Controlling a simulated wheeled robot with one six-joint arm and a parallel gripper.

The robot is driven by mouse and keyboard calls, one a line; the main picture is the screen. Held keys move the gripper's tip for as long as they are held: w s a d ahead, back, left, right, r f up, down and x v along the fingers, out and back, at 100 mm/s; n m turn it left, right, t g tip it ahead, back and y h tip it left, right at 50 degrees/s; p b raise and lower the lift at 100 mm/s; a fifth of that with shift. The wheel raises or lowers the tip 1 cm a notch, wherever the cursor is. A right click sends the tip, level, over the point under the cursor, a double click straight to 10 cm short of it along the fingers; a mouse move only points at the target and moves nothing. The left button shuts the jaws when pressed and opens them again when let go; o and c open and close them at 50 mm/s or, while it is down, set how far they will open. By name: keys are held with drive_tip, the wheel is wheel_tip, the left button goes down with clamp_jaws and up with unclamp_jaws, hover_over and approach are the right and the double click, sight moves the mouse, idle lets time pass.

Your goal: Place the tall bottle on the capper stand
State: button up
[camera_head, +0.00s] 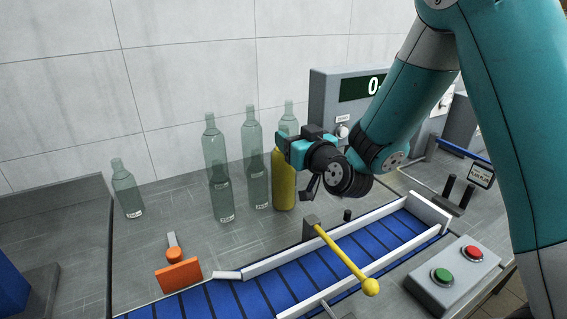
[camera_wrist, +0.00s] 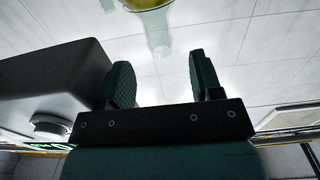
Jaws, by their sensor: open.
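Two tall clear greenish bottles, one at the left (camera_head: 219,172) and one beside it (camera_head: 256,160), stand upright on the grey worktop. A third clear bottle neck (camera_head: 289,112) rises behind or out of a yellow body (camera_head: 284,188); I cannot tell which. In the wrist view, a clear bottle (camera_wrist: 158,38) and yellow (camera_wrist: 147,3) show at the top edge, beyond my fingertips. My gripper (camera_head: 292,149) is open and empty, overlapping the yellow body's upper right in the head view; its fingers also show in the wrist view (camera_wrist: 161,78). I cannot identify the capper stand.
A shorter clear bottle (camera_head: 127,191) stands at the left. A blue conveyor (camera_head: 262,292) with a yellow-knobbed lever (camera_head: 346,260) crosses the front. A grey display machine (camera_head: 324,104) stands behind my arm. A button box (camera_head: 453,276) is at front right; an orange block (camera_head: 179,276) at front left.

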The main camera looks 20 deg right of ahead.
sight(282, 126)
drive_tip(key=shift+w+a+r+p, duration=0.1)
drive_tip(key=shift+w+a+p, duration=0.1)
drive_tip(key=shift+w+p, duration=0.5)
drive_tip(key=w+p, duration=0.3)
drive_tip(key=w, duration=0.1)
drive_tip(key=shift+a+r+p, duration=0.2)
drive_tip(key=shift+a+p, duration=0.2)
drive_tip(key=shift+w+a+f+p, duration=0.1)
drive_tip(key=shift+w+f+p, duration=0.05)
drive_tip(key=shift+w+p, duration=0.35)
drive_tip(key=shift+w+f, duration=0.15)
clamp_jaws()
